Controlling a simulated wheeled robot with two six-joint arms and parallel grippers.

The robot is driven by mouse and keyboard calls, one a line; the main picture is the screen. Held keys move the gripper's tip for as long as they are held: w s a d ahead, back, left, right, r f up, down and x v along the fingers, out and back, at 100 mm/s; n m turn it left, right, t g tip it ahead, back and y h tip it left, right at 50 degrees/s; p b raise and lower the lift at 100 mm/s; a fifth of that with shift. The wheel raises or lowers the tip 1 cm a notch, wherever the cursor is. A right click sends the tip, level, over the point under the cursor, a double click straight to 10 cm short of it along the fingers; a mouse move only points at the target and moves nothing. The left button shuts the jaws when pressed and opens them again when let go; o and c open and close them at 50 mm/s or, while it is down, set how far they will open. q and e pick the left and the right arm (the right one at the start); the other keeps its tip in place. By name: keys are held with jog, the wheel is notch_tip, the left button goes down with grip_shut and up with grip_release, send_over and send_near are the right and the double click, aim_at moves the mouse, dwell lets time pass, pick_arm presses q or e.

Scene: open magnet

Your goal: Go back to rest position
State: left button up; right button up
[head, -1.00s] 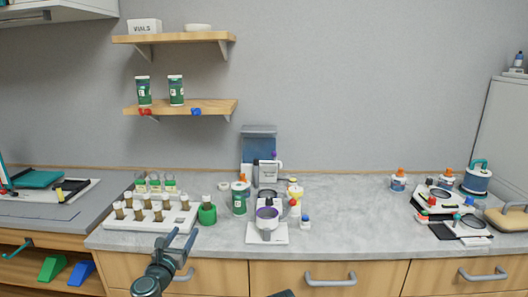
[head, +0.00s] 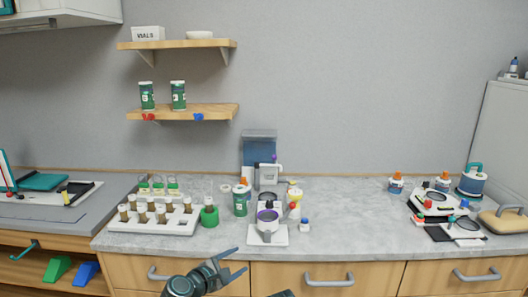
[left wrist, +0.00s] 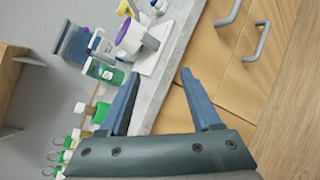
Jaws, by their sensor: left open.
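My left gripper (head: 236,263) is open and empty in the head view, in front of the drawer fronts just below the counter's front edge. Its two spread fingers also show in the left wrist view (left wrist: 160,95), with nothing between them but the drawer front and counter edge. A small dark piece at the bottom middle of the head view may be part of my right arm. My right gripper's fingers do not show.
The grey counter (head: 345,215) carries a white vial rack (head: 150,224), a green holder (head: 209,216), a green-labelled jar (head: 241,201) and a white device with a purple ring (head: 267,222). Drawer handles (head: 330,280) stick out below. The counter right of centre is clear.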

pick_arm(q)
jog(key=s+d+f+m+g+y+p, duration=0.25)
jog(key=s+d+f+m+g, duration=0.5)
jog(key=s+m, duration=0.4)
jog(key=s+a+f+m+g+y+p, duration=0.1)
jog(key=s+a+m+g+y+p, duration=0.2)
jog(key=m, duration=0.9)
jog(key=s+a+g+y, duration=0.2)
jog(key=s+y, duration=0.2)
jog(key=s, duration=0.2)
jog(key=shift+s, duration=0.3)
jog(key=shift+a+f, duration=0.1)
